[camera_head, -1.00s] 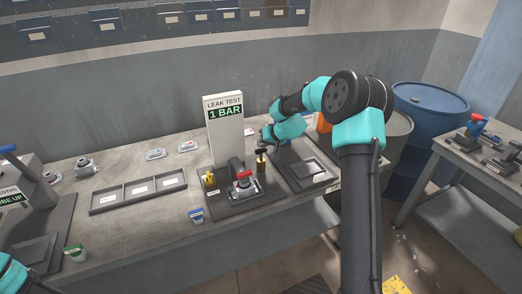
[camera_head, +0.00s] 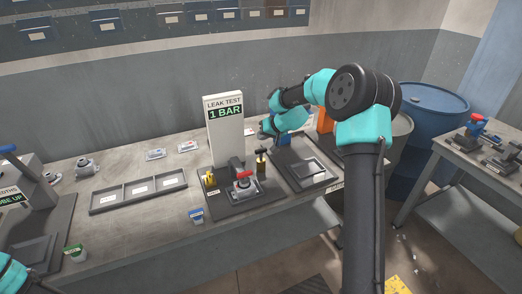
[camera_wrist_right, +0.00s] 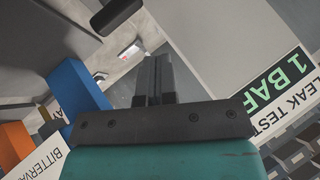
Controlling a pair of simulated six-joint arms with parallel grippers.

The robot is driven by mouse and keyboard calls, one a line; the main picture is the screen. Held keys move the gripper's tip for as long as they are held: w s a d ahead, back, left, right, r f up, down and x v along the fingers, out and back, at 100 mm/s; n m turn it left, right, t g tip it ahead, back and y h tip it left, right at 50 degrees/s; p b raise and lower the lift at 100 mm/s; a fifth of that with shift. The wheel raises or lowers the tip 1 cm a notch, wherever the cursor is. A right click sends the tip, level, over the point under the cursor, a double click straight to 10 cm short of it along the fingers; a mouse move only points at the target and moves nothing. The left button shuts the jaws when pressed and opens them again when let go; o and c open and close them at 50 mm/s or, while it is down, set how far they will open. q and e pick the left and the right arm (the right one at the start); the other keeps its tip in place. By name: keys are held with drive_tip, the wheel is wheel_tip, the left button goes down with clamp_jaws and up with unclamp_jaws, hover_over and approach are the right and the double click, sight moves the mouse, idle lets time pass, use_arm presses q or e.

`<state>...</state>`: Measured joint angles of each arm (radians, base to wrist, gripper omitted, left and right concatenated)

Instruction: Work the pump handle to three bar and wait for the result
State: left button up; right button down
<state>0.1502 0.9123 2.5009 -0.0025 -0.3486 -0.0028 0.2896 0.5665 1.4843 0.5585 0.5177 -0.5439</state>
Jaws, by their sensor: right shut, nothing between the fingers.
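The leak test panel (camera_head: 225,138) stands upright on the bench, and its display (camera_head: 226,112) reads 1 BAR in green. In front of it is the test base (camera_head: 250,203) with a red-handled clamp (camera_head: 244,176) over a metal part. My left gripper is out of view; only part of my teal left arm shows.
A divided tray (camera_head: 138,190) lies left of the tester. A dark tray (camera_head: 305,171) is to the right, with blue and orange (camera_head: 324,122) items behind. A small blue-topped pot (camera_head: 196,216) stands near the front edge.

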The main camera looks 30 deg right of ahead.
sight(262, 149)
drive_tip(key=shift+r, duration=1.15)
idle(2.6)
wheel_tip(262, 149, up, 4)
drive_tip(key=shift+f, duration=0.1)
idle(0.4)
drive_tip(key=shift+f, duration=4.45)
drive_tip(key=shift+f, duration=0.15)
drive_tip(key=shift+f, duration=0.25)
